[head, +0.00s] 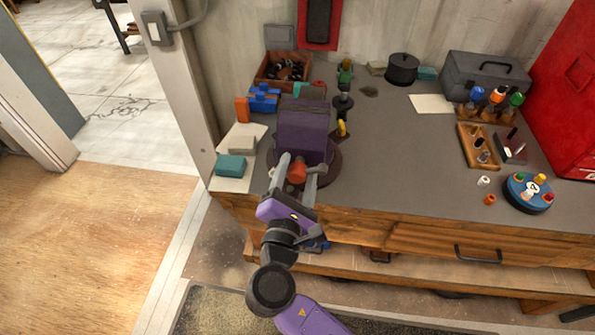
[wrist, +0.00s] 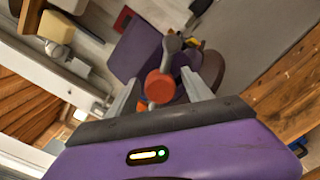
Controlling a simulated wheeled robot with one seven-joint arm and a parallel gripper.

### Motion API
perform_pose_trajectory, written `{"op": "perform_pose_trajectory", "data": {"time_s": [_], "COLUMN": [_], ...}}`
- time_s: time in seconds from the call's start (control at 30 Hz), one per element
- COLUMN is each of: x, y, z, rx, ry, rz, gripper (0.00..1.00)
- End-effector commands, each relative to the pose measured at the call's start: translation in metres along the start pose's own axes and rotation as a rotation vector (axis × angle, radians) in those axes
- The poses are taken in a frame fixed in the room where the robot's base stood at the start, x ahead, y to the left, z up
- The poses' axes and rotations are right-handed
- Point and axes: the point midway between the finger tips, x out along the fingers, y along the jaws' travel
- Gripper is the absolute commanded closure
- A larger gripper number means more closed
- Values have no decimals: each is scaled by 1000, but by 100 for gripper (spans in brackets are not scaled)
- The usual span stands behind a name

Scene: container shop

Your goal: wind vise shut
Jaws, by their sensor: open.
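The purple vise (head: 303,129) stands on a dark round base near the bench's left end. Its orange screw end (head: 297,172) faces the front, and it also shows in the wrist view (wrist: 159,88). A grey handle knob (wrist: 172,44) shows just beyond the orange end; how the rest of the handle lies is unclear. My gripper (head: 300,164) is open, with one finger on each side of the orange end. In the wrist view the fingers (wrist: 160,78) stand apart from it, with gaps on both sides. The vise's jaw gap is hidden from these angles.
The grey workbench (head: 390,170) has clear room right of the vise. Left of it lie a teal block (head: 230,166) and an orange block (head: 242,110). A wooden box (head: 283,72) stands behind. A blue round holder (head: 528,194) and a grey toolbox (head: 485,75) stand at right.

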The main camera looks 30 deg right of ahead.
Motion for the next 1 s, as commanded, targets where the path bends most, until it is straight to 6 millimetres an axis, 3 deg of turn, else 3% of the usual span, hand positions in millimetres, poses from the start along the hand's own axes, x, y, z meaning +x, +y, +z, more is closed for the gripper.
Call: {"op": "perform_pose_trajectory", "data": {"time_s": [0.13, 0.43, 0.73, 1.0], "x": [0, 0, 0, -1], "y": [0, 0, -1, -3], "z": [0, 0, -1, -2], "rx": [0, 0, 32, 186], "ry": [0, 0, 0, 3], "rz": [0, 0, -2, -5], "gripper": [41, 100, 100, 100]}}
